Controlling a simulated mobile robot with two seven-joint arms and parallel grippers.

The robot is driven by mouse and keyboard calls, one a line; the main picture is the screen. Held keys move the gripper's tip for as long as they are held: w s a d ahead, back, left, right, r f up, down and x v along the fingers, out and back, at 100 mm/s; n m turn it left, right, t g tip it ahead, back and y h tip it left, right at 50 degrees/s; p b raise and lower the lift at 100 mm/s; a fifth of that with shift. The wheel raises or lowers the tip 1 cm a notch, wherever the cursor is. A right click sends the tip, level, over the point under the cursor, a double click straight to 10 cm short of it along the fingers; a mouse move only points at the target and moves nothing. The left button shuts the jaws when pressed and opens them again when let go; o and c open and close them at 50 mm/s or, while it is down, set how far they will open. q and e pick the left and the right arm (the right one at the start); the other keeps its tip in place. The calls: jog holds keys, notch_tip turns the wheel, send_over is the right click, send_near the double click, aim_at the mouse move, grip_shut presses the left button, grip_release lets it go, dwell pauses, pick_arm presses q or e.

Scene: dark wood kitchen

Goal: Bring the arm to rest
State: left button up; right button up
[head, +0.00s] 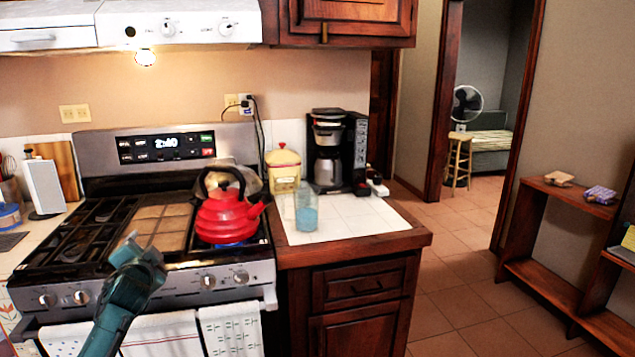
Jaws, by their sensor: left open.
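My left arm comes in from the lower left. My left gripper (140,252) is open and empty, in front of the stove (170,275), over its front edge as seen from here. A red kettle (226,216) sits upright on the right front burner, apart from the gripper, with a blue flame showing under it. My right arm and gripper are not in view.
Towels (232,330) hang on the oven front. Wooden shelves (545,270) stand at right. The floor (460,260) between is clear.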

pick_arm(q)
jog(key=w+d+r+n+t+h, duration=0.1)
jog(key=d+n+t+h, duration=0.1)
jog(key=d+n+h, duration=0.25)
jog(key=s+d+f+m+g+h, duration=0.1)
jog(key=s+d+f, duration=0.45)
jog(key=f, duration=0.25)
jog(key=s+d+f+g+h, duration=0.1)
jog(key=s+d+f+g, duration=0.1)
jog(key=s+d+f, duration=0.35)
jog(key=s+d+f+g+h, duration=0.1)
jog(key=s+d+f, duration=0.2)
jog(key=s, duration=0.6)
jog(key=s+d+f+g+h, duration=0.1)
jog(key=s+d+f, duration=0.3)
jog(key=s, duration=0.6)
jog(key=s+d+f+g+h, duration=0.1)
jog(key=s+d+f, duration=0.2)
jog(key=s, duration=0.6)
notch_tip(320, 180, down, 3)
jog(key=shift+s+d+r+n+g, duration=0.15)
jog(key=shift+d+n+g, duration=0.2)
jog(key=shift+g, duration=0.05)
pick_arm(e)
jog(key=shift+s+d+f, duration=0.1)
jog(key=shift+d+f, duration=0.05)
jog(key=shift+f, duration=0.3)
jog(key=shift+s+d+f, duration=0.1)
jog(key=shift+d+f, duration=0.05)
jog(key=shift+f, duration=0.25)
